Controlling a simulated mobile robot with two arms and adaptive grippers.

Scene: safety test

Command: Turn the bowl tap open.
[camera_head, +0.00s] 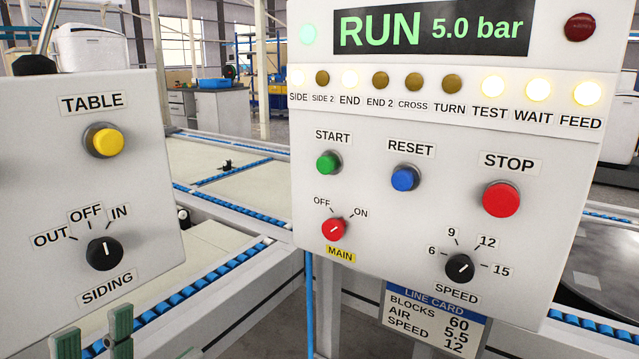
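I cannot make out a bowl tap in this view. A dark round disc or bowl (602,268) is partly visible at the right edge, behind the main control panel; most of it is hidden or out of frame. My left gripper (94,336) shows only as two green fingertips at the bottom left, below the SIDING label. The fingertips stand apart with nothing seen between them. My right gripper is not in view.
The main panel (450,232) reads RUN 5.0 bar; its red MAIN knob (334,230) points towards ON and its SPEED knob (459,268) towards 12. The TABLE/SIDING panel (50,170) stands left. Blue-edged conveyors (232,172) run between and behind them.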

